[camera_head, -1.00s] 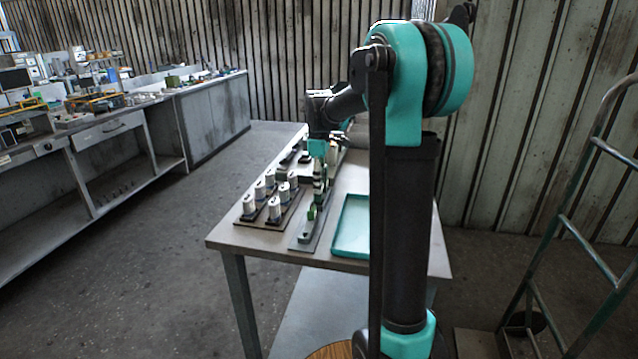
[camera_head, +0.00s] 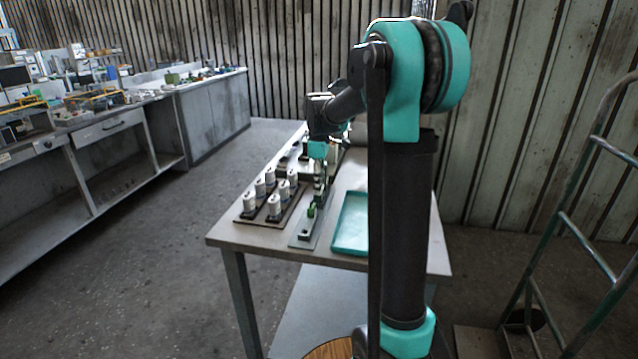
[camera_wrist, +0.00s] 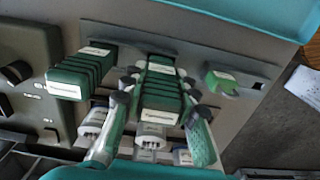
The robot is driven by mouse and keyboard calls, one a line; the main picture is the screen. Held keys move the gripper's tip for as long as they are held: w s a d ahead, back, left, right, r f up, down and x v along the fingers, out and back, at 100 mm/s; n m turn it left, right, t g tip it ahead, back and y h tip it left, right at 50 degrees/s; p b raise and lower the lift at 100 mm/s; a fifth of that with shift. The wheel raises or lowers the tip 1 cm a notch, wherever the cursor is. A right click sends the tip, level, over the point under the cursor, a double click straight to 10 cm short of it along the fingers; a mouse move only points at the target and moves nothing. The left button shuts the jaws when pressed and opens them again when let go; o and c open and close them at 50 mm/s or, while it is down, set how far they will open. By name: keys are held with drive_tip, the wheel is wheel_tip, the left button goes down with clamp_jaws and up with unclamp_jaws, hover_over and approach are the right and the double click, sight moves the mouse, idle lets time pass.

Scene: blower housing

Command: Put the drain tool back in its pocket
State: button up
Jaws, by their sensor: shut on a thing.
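In the wrist view my gripper (camera_wrist: 160,84) has its two green-and-white fingers on either side of a ribbed green block (camera_wrist: 162,97) with pale labels. It is shut on this block, which sits over a grey rack strip (camera_wrist: 215,62). The labels are too small to read, so I cannot confirm that it is the drain tool. Whether the block is seated or held just above the strip is unclear. A similar ribbed green block (camera_wrist: 85,72) stands to the left and a small green piece (camera_wrist: 221,82) to the right. In the head view my gripper (camera_head: 319,178) is small over the rack strip (camera_head: 304,236).
A turquoise tray (camera_head: 350,226) lies to the right of the strip; its edge crosses the top of the wrist view (camera_wrist: 262,14). Several white cylinders (camera_head: 274,206) stand on a dark board to the left. The table's front left corner (camera_head: 228,236) is bare.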

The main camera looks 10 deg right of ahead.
drive_tip(key=shift+f, duration=0.55)
drive_tip(key=o, duration=1)
wheel_tip(320, 180, up, 12)
drive_tip(key=shift+f, duration=0.1)
